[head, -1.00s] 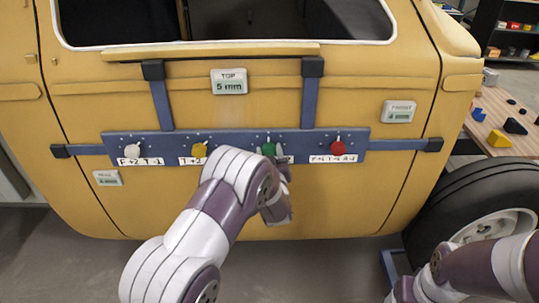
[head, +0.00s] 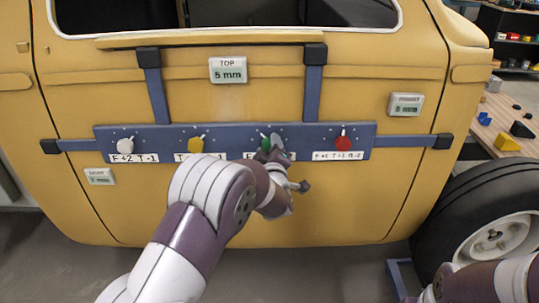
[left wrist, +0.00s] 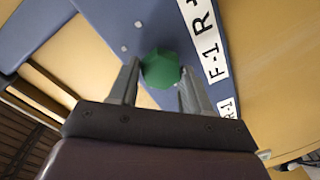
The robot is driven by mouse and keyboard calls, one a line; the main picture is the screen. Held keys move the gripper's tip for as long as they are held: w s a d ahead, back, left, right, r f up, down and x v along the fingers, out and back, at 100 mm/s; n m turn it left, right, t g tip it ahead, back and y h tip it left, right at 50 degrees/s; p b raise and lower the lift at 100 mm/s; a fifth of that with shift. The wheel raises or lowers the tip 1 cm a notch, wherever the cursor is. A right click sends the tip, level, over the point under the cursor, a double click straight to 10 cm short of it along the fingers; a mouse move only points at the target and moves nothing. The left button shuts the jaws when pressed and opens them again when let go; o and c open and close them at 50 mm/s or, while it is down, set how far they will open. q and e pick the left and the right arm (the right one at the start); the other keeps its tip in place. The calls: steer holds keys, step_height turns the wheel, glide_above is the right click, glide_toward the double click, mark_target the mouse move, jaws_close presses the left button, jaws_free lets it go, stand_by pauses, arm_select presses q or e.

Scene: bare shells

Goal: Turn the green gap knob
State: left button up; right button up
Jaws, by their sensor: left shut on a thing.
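The green knob (head: 265,143) sits on the blue bar (head: 225,132) across the yellow car door, third from the left. My left gripper (head: 272,150) is at it and partly covers it, with its label mostly hidden. In the left wrist view the green knob (left wrist: 160,68) is between the two fingers of my left gripper (left wrist: 158,80), which is shut on it. The TOP display (head: 228,70) reads 5 mm. The front display (head: 405,105) and the rear display (head: 99,176) are too small to read surely. My right gripper is out of view.
A white knob (head: 125,146), a yellow knob (head: 196,145) and a red knob (head: 342,143) share the bar, with labels below. A tyre (head: 490,215) stands at the right. A wooden table (head: 492,127) with loose blocks is behind it.

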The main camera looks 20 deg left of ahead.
arm_select(q)
steer(key=shift+n, duration=0.3)
steer(key=shift+f, duration=0.1)
steer(key=o, duration=1.1)
steer(key=shift+c, duration=0.2)
steer(key=v, duration=1.2)
steer(key=shift+s+d+b, duration=0.15)
steer(key=shift+s+b, duration=0.25)
steer(key=shift+b, duration=0.05)
